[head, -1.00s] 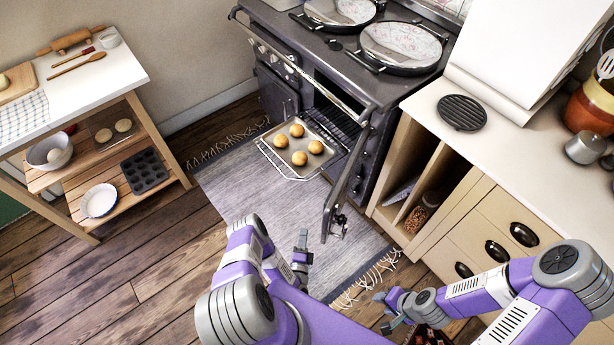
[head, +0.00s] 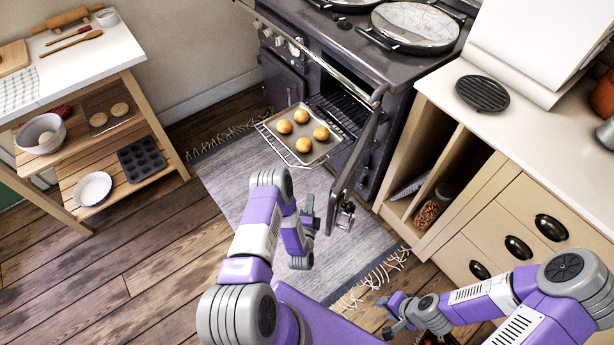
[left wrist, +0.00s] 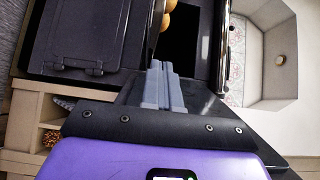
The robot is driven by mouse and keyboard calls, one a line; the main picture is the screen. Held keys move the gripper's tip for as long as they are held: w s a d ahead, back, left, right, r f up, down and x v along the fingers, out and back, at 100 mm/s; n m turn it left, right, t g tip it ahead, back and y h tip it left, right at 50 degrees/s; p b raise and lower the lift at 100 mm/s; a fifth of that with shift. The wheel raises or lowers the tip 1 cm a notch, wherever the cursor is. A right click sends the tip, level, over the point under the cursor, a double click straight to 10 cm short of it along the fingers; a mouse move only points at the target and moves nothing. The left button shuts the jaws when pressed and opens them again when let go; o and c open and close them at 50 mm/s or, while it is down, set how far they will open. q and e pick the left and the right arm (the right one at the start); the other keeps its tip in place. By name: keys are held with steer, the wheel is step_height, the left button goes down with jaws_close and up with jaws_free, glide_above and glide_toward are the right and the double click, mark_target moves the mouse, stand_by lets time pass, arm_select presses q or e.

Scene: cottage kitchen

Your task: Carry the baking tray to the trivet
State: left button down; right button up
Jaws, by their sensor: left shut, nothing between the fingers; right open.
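The baking tray (head: 304,152), a shallow metal tray with several golden buns on it, rests on the pulled-out oven rack (head: 270,138) in front of the open oven. The trivet (head: 483,93), a black round ribbed disc, lies bare on the pale counter to the right. My left gripper (head: 309,207) is shut and empty, below the tray in the head view and apart from it. Its closed fingers also show in the left wrist view (left wrist: 161,85), with part of the buns (left wrist: 168,14) beyond. My right gripper (head: 384,314) is open and empty, low in the head view.
The oven door (head: 356,160) hangs open to the right of the tray, between it and the counter (head: 535,135). A wooden shelf unit (head: 120,75) stands at left. The rug (head: 235,180) and floor before the oven are clear.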

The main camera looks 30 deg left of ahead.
mark_target(306, 171)
arm_select(q)
steer(key=b+x, duration=0.1)
steer(key=x, duration=0.3)
steer(key=a+b+x, duration=0.1)
steer(key=b+x, duration=0.1)
steer(key=x, duration=0.2)
steer(key=b+x, duration=0.2)
steer(key=x, duration=0.2)
steer(key=shift+s+a, duration=0.3)
steer(key=shift+a, duration=0.15)
steer(key=shift+w+a+b, duration=0.25)
steer(key=shift+a+b, duration=0.05)
steer(key=shift+a, duration=0.3)
steer(key=shift+a, duration=0.1)
